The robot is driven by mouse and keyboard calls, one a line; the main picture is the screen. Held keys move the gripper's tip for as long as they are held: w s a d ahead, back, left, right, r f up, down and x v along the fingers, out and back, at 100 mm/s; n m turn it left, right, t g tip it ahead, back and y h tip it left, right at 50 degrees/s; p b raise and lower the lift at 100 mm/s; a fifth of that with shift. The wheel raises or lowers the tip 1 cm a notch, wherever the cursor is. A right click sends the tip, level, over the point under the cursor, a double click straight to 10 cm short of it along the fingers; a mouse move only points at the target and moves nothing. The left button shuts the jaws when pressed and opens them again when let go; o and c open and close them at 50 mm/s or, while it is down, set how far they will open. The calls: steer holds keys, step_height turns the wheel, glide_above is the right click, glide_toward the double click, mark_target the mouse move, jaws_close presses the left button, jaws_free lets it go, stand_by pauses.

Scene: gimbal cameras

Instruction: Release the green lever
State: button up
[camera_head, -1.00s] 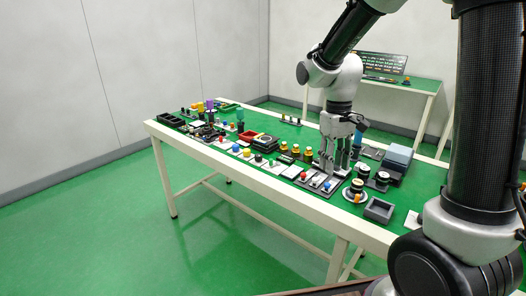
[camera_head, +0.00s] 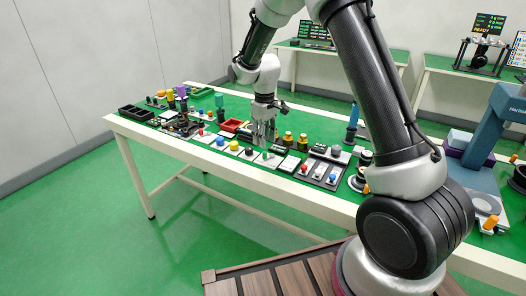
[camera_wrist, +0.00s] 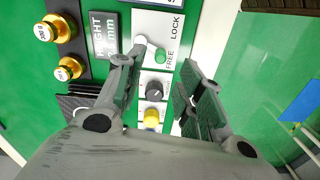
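The green lever (camera_wrist: 159,55) shows in the wrist view as a pale arm with a green knob on a white plate (camera_wrist: 150,23) printed LOCK and FREE. Its knob lies beside the word FREE. My gripper (camera_wrist: 160,63) is open and empty, with its two fingers apart on either side of the lever's part of the plate. I cannot tell whether a finger touches the lever. In the head view my gripper (camera_head: 263,142) points down over the row of small panels, and the lever is too small there to make out surely.
A black dial (camera_wrist: 154,90) and a yellow button (camera_wrist: 151,117) sit below the lever. Brass weights (camera_wrist: 46,31) stand to the left. A panel with red and blue knobs (camera_head: 318,172) lies to the right on the crowded green table (camera_head: 325,197). Green floor lies in front.

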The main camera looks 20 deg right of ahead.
mark_target(264, 152)
step_height(264, 152, down, 6)
steer(key=shift+f, duration=0.25)
jaws_close()
